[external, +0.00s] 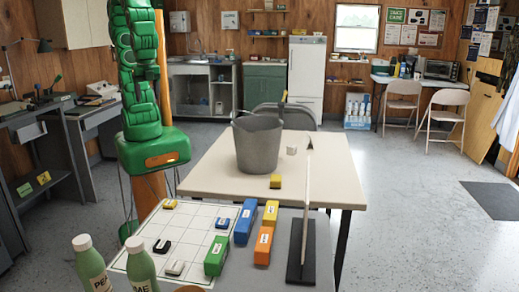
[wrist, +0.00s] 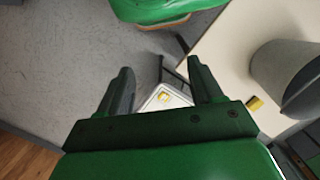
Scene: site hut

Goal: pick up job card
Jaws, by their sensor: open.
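I cannot tell for sure which thing is the job card. A thin pale panel (external: 306,212) stands upright, edge-on, in a dark base (external: 301,262) on the grey near table. A small white folded piece (external: 309,143) lies at the far right of the cream table, beside a small white block (external: 291,150). My gripper (wrist: 160,70) is open and empty in the wrist view, high above the floor and table edge. Between its fingers, farther off, shows a white surface (wrist: 163,97) with a yellow block on it. I cannot make out my gripper in the external view.
A grey bucket (external: 257,145) stands on the cream table (external: 215,172), a yellow block (external: 276,181) in front of it. Blue, green, yellow and orange blocks stand beside a white grid board (external: 192,221). Two green bottles (external: 90,262) are at the near left.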

